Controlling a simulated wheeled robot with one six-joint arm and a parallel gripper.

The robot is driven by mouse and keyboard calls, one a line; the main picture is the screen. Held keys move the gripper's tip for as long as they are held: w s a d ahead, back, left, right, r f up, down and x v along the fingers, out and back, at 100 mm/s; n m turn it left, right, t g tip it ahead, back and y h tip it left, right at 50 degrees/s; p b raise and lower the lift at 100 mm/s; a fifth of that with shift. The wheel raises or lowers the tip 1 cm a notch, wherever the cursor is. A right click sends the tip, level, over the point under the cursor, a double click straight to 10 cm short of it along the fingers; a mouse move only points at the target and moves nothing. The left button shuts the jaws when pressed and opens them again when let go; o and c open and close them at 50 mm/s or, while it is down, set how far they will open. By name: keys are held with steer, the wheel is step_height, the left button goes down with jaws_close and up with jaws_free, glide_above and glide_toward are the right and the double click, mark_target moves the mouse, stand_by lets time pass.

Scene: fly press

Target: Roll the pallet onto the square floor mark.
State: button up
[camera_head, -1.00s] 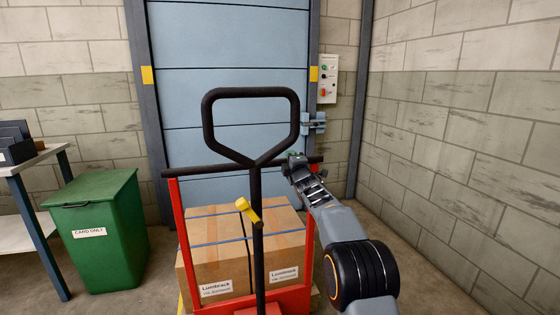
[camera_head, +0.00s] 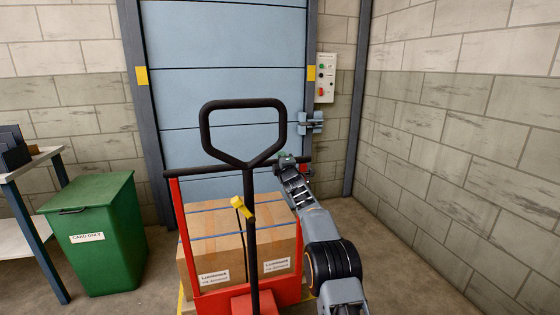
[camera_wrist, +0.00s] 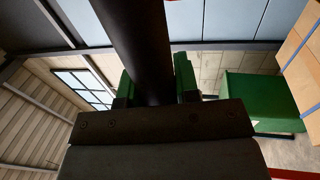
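A red pallet truck (camera_head: 184,240) with a black loop handle (camera_head: 204,130) and a black crossbar (camera_head: 190,172) stands in front of me. It carries strapped brown cartons (camera_head: 212,252); the pallet under them is mostly hidden. My gripper (camera_head: 285,160) is at the right part of the crossbar. In the wrist view a dark bar (camera_wrist: 150,50) runs between the green fingers of my gripper (camera_wrist: 155,85), with no clear gap on either side. Thin yellow strips (camera_head: 181,298) show low beside the cartons; I cannot tell whether they are the floor mark.
A green bin (camera_head: 105,245) and a table (camera_head: 30,225) stand at the left. A blue shutter door (camera_head: 225,60) with a control box (camera_head: 326,78) is behind the truck. A block wall (camera_head: 450,140) closes the right side. Bare floor (camera_head: 390,260) lies between truck and wall.

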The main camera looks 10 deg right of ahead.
steer(key=o, duration=0.3)
steer(key=shift+d, duration=0.55)
steer(key=shift+o, duration=0.9)
steer(key=shift+a, duration=0.4)
steer(key=shift+s+f+b, duration=0.2)
steer(key=shift+s+b, duration=0.35)
steer(key=shift+b, duration=0.05)
steer(key=b+v, duration=0.2)
steer(key=v, duration=1)
steer(key=shift+s, duration=0.35)
steer(key=shift+d, duration=0.1)
